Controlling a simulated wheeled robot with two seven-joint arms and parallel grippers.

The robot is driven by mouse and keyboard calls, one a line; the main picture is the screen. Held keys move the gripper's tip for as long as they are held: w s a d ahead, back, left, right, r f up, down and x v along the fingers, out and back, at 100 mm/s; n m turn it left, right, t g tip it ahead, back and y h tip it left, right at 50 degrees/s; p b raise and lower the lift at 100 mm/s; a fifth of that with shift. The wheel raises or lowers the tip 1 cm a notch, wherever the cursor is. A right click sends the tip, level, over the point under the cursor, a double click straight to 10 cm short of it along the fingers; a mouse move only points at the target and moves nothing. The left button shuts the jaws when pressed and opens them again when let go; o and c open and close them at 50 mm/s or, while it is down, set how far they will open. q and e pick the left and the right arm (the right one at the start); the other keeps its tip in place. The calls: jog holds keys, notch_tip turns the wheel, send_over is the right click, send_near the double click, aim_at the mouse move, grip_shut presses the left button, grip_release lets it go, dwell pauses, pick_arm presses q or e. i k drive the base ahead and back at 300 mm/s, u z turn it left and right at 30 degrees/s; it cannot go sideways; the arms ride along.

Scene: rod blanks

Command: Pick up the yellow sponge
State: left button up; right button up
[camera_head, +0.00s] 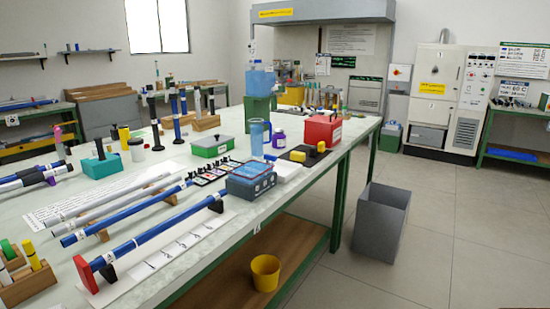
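Neither of my grippers shows in the head view.
The green-legged workbench (350,131) is crowded. A red box (323,131) stands behind the yellow pieces, and a blue tray (250,185) is in front. Long blue rods (160,238) lie at left. A grey bin (381,222) stands on open floor at right.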

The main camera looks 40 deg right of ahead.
aim_at(297, 156)
jog(key=z, duration=1.45)
jog(key=i, duration=0.1)
